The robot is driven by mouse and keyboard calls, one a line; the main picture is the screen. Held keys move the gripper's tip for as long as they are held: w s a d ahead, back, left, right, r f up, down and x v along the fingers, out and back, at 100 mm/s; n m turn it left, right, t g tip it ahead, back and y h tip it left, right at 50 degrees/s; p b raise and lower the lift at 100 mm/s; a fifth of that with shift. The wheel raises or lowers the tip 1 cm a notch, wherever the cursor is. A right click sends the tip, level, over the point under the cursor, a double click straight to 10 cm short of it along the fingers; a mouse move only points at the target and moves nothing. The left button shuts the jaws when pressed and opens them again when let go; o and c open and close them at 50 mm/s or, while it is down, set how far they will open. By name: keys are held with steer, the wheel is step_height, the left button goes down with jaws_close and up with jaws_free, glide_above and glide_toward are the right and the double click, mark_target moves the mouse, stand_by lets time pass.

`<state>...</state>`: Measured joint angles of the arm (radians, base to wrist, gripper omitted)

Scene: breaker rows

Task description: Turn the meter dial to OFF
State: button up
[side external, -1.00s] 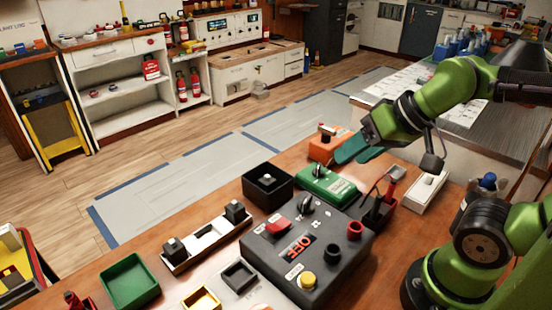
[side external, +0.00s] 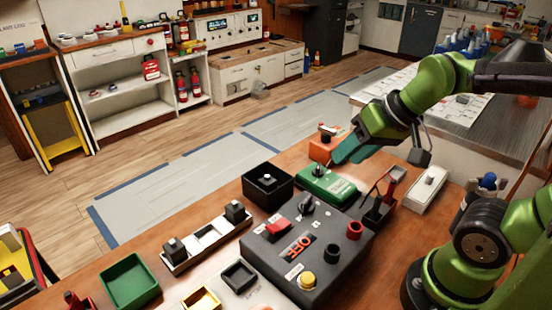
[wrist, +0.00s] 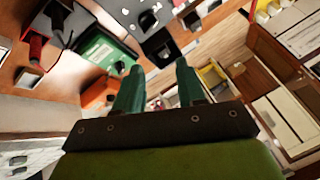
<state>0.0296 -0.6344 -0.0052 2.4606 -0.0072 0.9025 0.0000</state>
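A green box (side external: 328,185) with a black knob (side external: 317,169) and a pale label lies on the bench; it looks like the meter, but its markings are too small to read. It also shows in the wrist view (wrist: 103,50). A dark grey panel (side external: 330,262) in front of it carries a black dial (side external: 306,205), a red switch and a red OFF label (side external: 298,248). My gripper (side external: 342,154) hangs above and behind the green box, apart from it. In the wrist view its two teal fingers (wrist: 158,80) are spread with nothing between them.
An orange box (side external: 328,140) stands just behind the green box, near my fingers. A black open box (side external: 267,184) is to its left. A dark holder with upright red and black items (side external: 378,205) and a white tray (side external: 425,188) are to its right.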

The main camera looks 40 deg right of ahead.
steer(key=w+d+m+g, duration=0.25)
steer(key=w+d, duration=0.25)
steer(key=w, duration=0.3)
steer(key=m+g+h, duration=0.2)
steer(key=m+g, duration=0.2)
steer(key=m, duration=0.1)
glide_above(319, 166)
steer(key=shift+f, duration=0.85)
step_height(319, 166, down, 16)
jaws_close()
